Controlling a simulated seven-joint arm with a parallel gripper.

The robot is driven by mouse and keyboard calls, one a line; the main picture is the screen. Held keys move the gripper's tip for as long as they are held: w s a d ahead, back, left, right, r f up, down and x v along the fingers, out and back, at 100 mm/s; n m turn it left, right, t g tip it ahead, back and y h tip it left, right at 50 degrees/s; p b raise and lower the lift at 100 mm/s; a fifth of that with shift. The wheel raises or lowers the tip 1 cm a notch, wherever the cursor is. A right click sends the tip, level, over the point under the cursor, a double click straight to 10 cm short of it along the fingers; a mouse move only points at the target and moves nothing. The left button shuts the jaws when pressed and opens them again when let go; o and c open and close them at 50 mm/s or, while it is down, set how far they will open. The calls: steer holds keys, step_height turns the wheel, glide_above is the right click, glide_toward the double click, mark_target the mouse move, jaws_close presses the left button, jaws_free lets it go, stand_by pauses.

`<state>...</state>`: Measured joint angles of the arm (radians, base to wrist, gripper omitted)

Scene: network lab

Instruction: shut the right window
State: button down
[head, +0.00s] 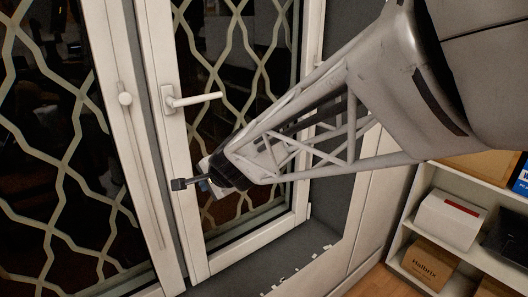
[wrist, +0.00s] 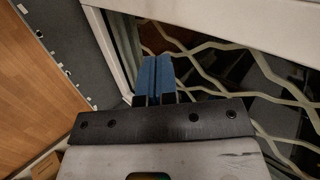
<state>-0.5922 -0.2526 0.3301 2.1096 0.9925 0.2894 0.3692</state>
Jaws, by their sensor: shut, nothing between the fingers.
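The right window (head: 165,150) is a white-framed sash with a cream lattice over dark glass. It stands ajar, its lower rail running at an angle above the dark sill. Its white lever handle (head: 195,100) points right, roughly level. My gripper (head: 205,187) is below the handle, in front of the lattice near the left stile. In the wrist view its two blue fingertips (wrist: 154,62) are together and empty, before the lattice and the white frame (wrist: 220,20). I cannot tell whether they touch the window.
The left window (head: 60,170) adjoins on the left, with a white rod and knob (head: 125,99). A dark grey sill (head: 290,275) runs below. A shelf with a white box (head: 450,220) and a cardboard box (head: 432,262) stands at lower right, above wooden floor (head: 375,285).

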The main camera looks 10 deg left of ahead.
steer(key=shift+v, duration=1.4)
steer(key=shift+s, duration=0.15)
steer(key=s+d+n+g+h, duration=0.1)
steer(key=s+d+n+h, duration=0.1)
steer(key=s+d, duration=0.5)
steer(key=s+d+f+n+g+h, duration=0.1)
steer(key=s+d, duration=0.5)
steer(key=d, duration=1.2)
steer(key=s+d+f+n+g+h, duration=0.1)
steer(key=s+d+n+h, duration=0.3)
steer(key=d, duration=0.9)
steer(key=s, duration=0.3)
steer(key=shift+s+d+f+h, duration=0.15)
steer(key=shift+s+d+h, duration=0.15)
steer(key=shift+h, duration=0.1)
steer(key=c, duration=1.8)
jaws_free()
steer(key=shift+c, duration=0.2)
